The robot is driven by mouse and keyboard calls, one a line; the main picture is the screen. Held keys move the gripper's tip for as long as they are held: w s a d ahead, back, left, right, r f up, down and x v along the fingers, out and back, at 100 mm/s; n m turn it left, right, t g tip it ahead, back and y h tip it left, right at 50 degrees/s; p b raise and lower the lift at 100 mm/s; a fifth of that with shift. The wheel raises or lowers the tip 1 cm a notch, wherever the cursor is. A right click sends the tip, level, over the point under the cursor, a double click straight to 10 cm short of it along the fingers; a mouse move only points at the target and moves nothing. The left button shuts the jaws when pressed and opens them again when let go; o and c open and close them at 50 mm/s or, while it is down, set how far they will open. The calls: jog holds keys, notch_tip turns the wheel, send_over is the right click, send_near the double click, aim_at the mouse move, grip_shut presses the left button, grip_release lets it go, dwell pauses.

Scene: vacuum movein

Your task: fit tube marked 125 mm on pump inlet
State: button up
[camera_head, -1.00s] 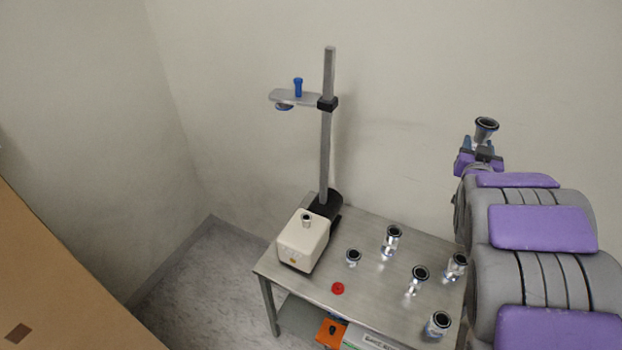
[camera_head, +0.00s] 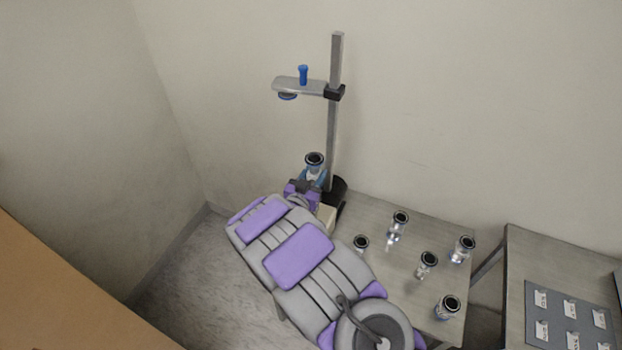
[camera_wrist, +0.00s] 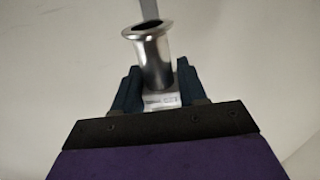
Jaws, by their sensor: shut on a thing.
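My gripper (camera_head: 309,182) is shut on a metal tube (camera_head: 315,162) with a dark-rimmed flange on top. It holds the tube roughly upright near the stand post, above the pump. In the wrist view the tube (camera_wrist: 153,62) rises between the two dark fingers, its open flange up; a small marking on its lower part is too faint to read. The pump, a pale box (camera_head: 327,217), is mostly hidden behind my arm, and its inlet cannot be seen. Whether the held tube touches the pump cannot be told.
Several flanged tubes (camera_head: 426,264) stand on the metal table (camera_head: 440,228). Above my gripper, the stand (camera_head: 334,130) carries a horizontal clamp arm (camera_head: 311,88) with a blue knob. A second table at right holds a grey board (camera_head: 560,300) with labelled tags. Walls stand behind and left.

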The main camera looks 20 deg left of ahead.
jog(key=shift+s+a+f, duration=0.5)
jog(key=shift+s+d+f, duration=0.1)
jog(key=shift+d+f+b, duration=0.25)
jog(key=shift+d+b, duration=0.05)
jog(key=shift+d, duration=0.75)
jog(key=shift+d+f, duration=0.1)
jog(key=shift+f, duration=0.2)
jog(key=f, duration=0.1)
jog(key=a+f+b, duration=0.1)
jog(key=a+f, duration=0.1)
jog(key=f, duration=0.1)
jog(key=shift+a+b, duration=0.1)
jog(key=shift+b, duration=0.25)
jog(key=shift+d+f, duration=0.2)
jog(key=shift+f, duration=0.05)
jog(key=shift+d+f, duration=0.1)
jog(key=shift+d, duration=0.6)
jog(key=shift+a+f, duration=0.15)
jog(key=shift+a, duration=0.55)
jog(key=shift+s+d+r, duration=0.1)
jog(key=shift+d+r, duration=0.1)
jog(key=shift+d, duration=0.65)
jog(key=shift+a+f, duration=0.15)
jog(key=shift+a, duration=0.25)
jog(key=shift+d+p, duration=0.2)
jog(key=shift+p, duration=0.35)
jog(key=shift+a, duration=0.15)
